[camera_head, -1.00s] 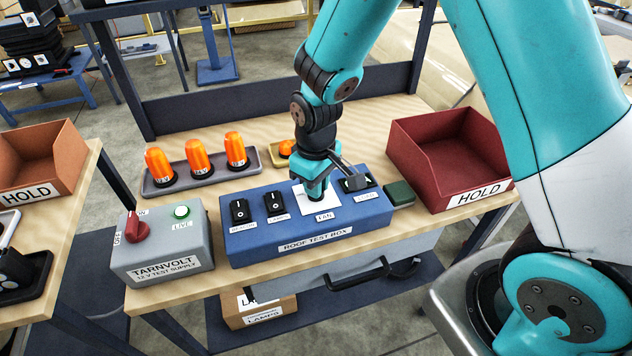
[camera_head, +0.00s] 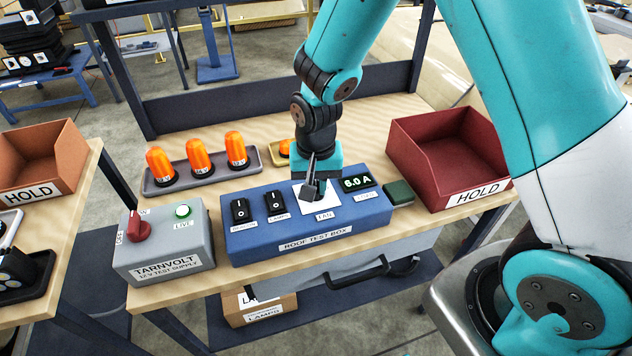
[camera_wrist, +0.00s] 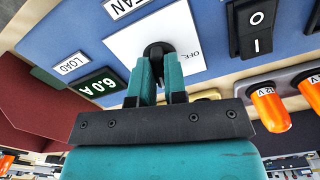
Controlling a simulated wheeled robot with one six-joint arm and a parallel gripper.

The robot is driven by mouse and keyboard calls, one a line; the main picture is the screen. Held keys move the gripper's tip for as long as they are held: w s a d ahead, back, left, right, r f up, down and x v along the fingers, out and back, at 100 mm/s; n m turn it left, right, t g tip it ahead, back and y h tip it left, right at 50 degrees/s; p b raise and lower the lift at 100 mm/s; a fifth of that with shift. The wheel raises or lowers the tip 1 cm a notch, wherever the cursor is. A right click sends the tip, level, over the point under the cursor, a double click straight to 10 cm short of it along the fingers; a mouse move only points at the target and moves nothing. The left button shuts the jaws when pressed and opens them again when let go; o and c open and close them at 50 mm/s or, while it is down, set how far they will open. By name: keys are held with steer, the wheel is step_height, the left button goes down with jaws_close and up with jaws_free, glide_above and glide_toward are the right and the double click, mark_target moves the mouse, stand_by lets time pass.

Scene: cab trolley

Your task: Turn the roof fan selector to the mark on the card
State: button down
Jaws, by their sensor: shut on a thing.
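The roof fan selector is a small black knob (camera_wrist: 157,50) on a white plate (camera_head: 313,203) above the FAN label on the blue roof test box (camera_head: 290,247). My gripper (camera_wrist: 160,62) is shut on the knob, its two teal fingers on either side of it. The plate also shows in the wrist view (camera_wrist: 185,30), with "OFF" printed beside the knob; other marks are hidden by the fingers. In the head view my wrist hides most of the knob. The load display (camera_head: 357,183) reads 6.0 A.
Two black rocker switches (camera_head: 258,206) sit left of the plate. The grey Tarnvolt supply (camera_head: 160,255) stands at left with its green LIVE light lit. Orange beacons (camera_head: 198,155) stand in a tray behind. A red HOLD bin (camera_head: 450,150) and a small green block (camera_head: 398,193) are at right.

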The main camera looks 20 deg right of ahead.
steer(key=shift+m, duration=0.6)
steer(key=c, duration=1.2)
jaws_free()
steer(key=shift+o, duration=0.2)
steer(key=shift+r, duration=0.15)
step_height(320, 180, up, 17)
steer(key=b, duration=0.1)
steer(key=shift+r, duration=0.1)
